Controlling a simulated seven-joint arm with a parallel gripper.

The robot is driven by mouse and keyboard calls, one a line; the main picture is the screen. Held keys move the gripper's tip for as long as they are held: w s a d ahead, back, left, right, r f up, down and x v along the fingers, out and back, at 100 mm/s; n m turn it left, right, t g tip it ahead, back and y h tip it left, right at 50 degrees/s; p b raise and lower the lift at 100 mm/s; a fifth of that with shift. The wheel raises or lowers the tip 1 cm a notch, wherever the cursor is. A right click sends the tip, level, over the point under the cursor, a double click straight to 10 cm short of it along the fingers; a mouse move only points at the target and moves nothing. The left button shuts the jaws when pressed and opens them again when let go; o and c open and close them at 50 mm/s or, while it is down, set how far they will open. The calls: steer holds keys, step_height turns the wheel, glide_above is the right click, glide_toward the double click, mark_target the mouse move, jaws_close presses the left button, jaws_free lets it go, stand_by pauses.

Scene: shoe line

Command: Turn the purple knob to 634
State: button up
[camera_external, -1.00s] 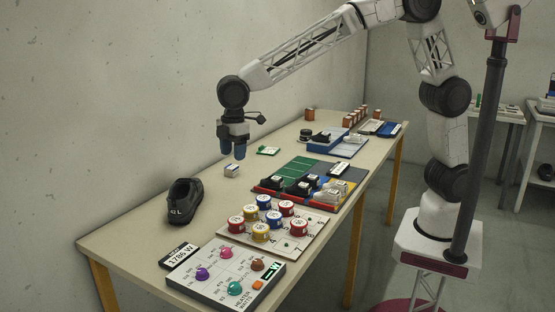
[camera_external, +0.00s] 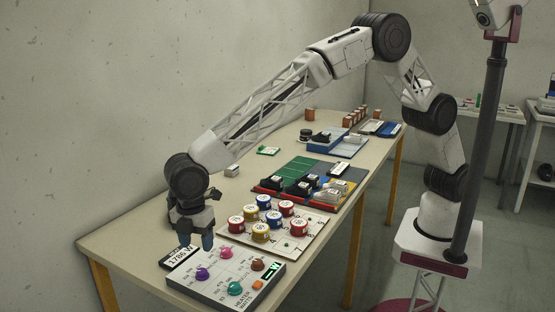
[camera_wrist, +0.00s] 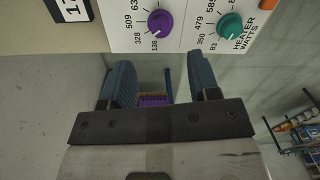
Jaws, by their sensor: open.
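The purple knob (camera_external: 202,273) sits at the left of a white panel (camera_external: 216,293) at the table's near end. In the wrist view the purple knob (camera_wrist: 160,22) is at the top centre, with printed numbers including 328 and 509 beside it. Its pale pointer mark faces the lower left, near the lowest printed number. My gripper (camera_external: 196,240) is above the panel's back left edge, apart from the knob. In the wrist view my gripper (camera_wrist: 162,80) has its two blue fingers spread with nothing between them.
A teal knob (camera_external: 235,288), pink knob (camera_external: 226,253), brown knob (camera_external: 257,264) and orange button (camera_external: 258,285) share the panel. A display reading 1786 W (camera_external: 176,259) stands behind it. A board of coloured spools (camera_external: 313,235) lies beyond.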

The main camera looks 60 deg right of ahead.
mark_target(201, 270)
steer(key=shift+s+a+f, duration=0.1)
steer(key=shift+f, duration=0.15)
steer(key=shift+s+f, duration=0.15)
steer(key=shift+f, duration=3.6)
steer(key=c, duration=0.9)
steer(key=shift+c, duration=0.2)
